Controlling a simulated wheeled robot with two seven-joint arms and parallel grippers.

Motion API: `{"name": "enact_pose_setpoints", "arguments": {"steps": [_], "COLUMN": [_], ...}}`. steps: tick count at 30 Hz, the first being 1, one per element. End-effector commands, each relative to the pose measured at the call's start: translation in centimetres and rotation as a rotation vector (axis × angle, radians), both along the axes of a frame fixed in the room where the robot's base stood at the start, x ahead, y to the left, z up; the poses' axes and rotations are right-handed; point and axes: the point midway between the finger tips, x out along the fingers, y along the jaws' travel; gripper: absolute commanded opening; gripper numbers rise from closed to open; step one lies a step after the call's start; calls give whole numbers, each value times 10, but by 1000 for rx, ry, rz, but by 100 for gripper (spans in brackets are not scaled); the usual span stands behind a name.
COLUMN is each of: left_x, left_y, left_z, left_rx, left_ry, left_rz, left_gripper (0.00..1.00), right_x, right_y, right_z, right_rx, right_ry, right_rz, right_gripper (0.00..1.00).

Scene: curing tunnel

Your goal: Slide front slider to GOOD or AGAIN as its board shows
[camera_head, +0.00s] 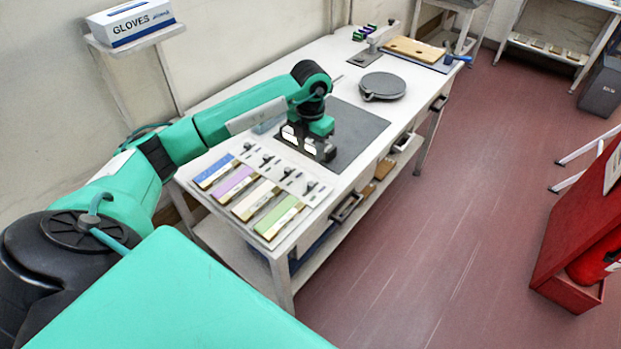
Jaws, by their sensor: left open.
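Several coloured boards lie in a row on the near end of the white bench: a blue one (214,172), a purple one (235,186), a cream one (255,200) and a green one (279,216). A black slider knob (310,187) stands on the white panel behind the green board, which is nearest the bench's front edge. Other knobs (266,160) stand behind the other boards. Marks on the boards are too small to read. My left gripper (307,148) is open above the dark mat, behind the knobs and touching none. My right gripper is out of view.
A dark mat (360,130) covers the bench middle. A round grey plate (382,86) lies beyond it, and a wooden board (413,50) farther back. A glove box (130,22) stands on a shelf at the left. A red cabinet (570,240) stands right, across open floor.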

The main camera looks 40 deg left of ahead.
Motion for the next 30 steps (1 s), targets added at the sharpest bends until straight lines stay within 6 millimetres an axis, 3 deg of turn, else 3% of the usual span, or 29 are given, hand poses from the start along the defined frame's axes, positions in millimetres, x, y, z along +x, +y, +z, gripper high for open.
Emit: {"name": "enact_pose_setpoints", "arguments": {"steps": [16,21,30], "left_x": [-1,-1,0], "left_y": [-2,-1,-1], "left_z": [-104,-120,-124], "left_rx": [-5,-4,-4], "left_ry": [2,0,-2], "left_rz": [-1,-1,-2], "left_gripper": [43,43,43], "right_x": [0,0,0], "right_y": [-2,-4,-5], "right_z": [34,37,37], "right_rx": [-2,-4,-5], "right_ry": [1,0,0], "right_rz": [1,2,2], "right_gripper": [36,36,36]}}
